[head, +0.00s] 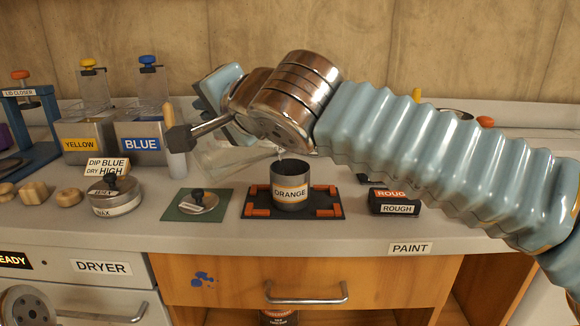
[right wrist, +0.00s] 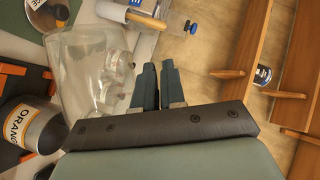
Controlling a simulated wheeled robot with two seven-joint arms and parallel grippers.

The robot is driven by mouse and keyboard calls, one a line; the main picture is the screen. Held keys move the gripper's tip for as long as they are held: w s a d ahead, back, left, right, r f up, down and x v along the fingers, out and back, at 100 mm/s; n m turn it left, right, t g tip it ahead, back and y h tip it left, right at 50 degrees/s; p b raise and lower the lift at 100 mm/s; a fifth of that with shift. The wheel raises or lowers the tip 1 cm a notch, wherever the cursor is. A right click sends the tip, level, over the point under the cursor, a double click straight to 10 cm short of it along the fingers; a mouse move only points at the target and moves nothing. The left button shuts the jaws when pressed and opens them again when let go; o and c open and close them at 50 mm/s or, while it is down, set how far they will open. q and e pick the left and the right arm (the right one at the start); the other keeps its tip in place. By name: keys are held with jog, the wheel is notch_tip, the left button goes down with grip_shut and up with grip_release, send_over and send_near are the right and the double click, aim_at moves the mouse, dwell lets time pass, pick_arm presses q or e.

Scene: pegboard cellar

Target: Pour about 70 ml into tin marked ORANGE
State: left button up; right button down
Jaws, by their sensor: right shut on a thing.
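The tin marked ORANGE (head: 291,199) stands upright on a dark mat with orange corner pieces (head: 256,212); it also shows in the right wrist view (right wrist: 38,128). My right gripper (right wrist: 157,72) is shut on a clear glass vessel (right wrist: 88,75). In the head view the glass (head: 228,157) is strongly tilted, its lip above the tin's left side, apart from it. A thin clear streak shows at the lip over the tin's mouth; how much liquid is in the glass or tin I cannot tell. My wrist hides part of the glass. My left gripper is out of view.
A lid with a black knob (head: 198,201) lies on a green mat left of the tin. A ROUGH block (head: 395,200) is to the right. YELLOW (head: 88,142) and BLUE (head: 140,143) bins and a WAX tin (head: 116,198) stand left. The counter's front strip is clear.

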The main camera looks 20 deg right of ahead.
jog(key=shift+d+r+m, duration=0.4)
jog(key=shift+d+r, duration=0.1)
jog(key=shift+r, duration=0.1)
dwell(0.9)
jog(key=a+f+n, duration=0.1)
jog(key=f, duration=0.1)
jog(key=a+f+n+h, duration=0.1)
jog(key=a+f+n, duration=0.1)
jog(key=shift+s+a+f, duration=0.1)
jog(key=shift+a+f, duration=0.1)
jog(key=shift+f, duration=0.05)
jog(key=shift+f+n+g, duration=0.2)
jog(key=shift+n+g, duration=0.1)
jog(key=shift+a+f+h, duration=0.15)
jog(key=shift+f+h, duration=0.15)
jog(key=shift+h, duration=0.1)
jog(key=shift+s+a+f+n, duration=0.1)
jog(key=shift+a+f+n, duration=0.1)
jog(key=shift+a+n, duration=0.15)
dwell(0.6)
jog(key=a+f+n+h, duration=0.3)
jog(key=a+f+n, duration=0.2)
jog(key=a+n, duration=0.1)
jog(key=shift+s+a+h, duration=0.2)
jog(key=shift+a+h, duration=0.1)
jog(key=shift+h, duration=0.1)
dwell(2.7)
